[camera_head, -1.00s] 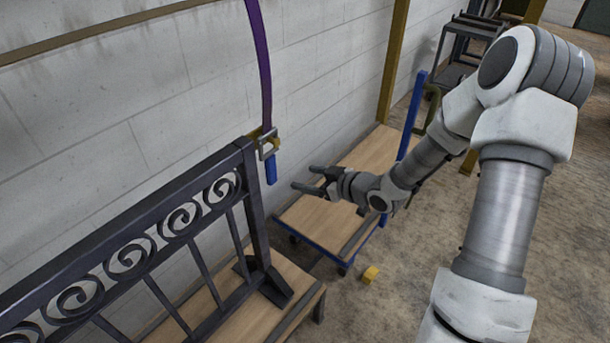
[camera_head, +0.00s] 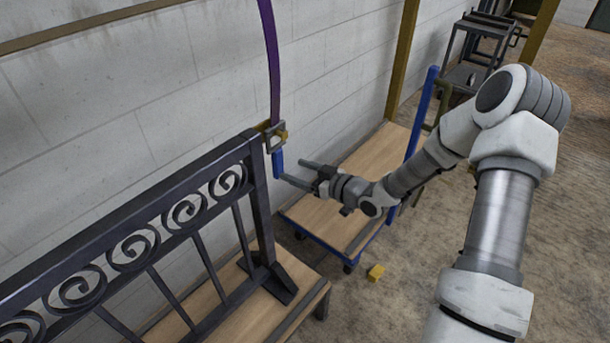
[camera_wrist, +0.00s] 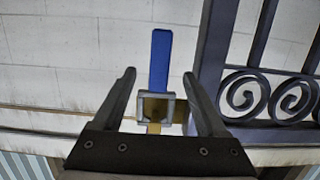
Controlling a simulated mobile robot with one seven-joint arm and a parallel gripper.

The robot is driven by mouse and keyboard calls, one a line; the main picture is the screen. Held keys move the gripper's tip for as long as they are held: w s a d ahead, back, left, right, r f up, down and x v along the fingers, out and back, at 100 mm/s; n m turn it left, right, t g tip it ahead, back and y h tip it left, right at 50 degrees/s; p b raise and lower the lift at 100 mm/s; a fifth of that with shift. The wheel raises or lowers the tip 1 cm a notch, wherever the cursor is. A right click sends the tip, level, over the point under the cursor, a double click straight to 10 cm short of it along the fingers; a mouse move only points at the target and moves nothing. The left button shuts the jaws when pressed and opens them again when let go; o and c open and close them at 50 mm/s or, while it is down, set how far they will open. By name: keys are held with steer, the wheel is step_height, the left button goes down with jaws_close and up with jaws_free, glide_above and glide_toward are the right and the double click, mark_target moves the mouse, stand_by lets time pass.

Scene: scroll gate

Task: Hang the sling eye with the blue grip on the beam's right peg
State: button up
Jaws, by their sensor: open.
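A purple sling (camera_head: 268,60) hangs down in front of the wall. At its lower end is a square metal eye (camera_head: 276,140) with a blue grip (camera_head: 278,163) below it, close to the gate's top right corner. My gripper (camera_head: 291,171) is open and empty just right of the blue grip. In the wrist view the blue grip (camera_wrist: 160,60) and the eye (camera_wrist: 144,106) appear between my two open fingers (camera_wrist: 159,75). I cannot tell whether a finger touches the grip. A yellow-brown part shows behind the eye. I cannot make out the beam's right peg.
A dark scroll gate (camera_head: 258,200) stands on a wooden-topped stand (camera_head: 240,318) at the lower left. A blue-framed cart (camera_head: 335,205) is below my gripper. A tan bar (camera_head: 90,30) crosses the upper left.

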mark_target(280, 160)
steer(key=shift+b+x, duration=1.25)
steer(key=shift+x, duration=2.25)
jaws_close()
steer(key=shift+r, duration=0.25)
steer(key=shift+r+p, duration=0.5)
steer(key=shift+r, duration=0.1)
steer(key=f+p+v, duration=0.1)
steer(key=v, duration=0.5)
steer(key=shift+s+d, duration=0.4)
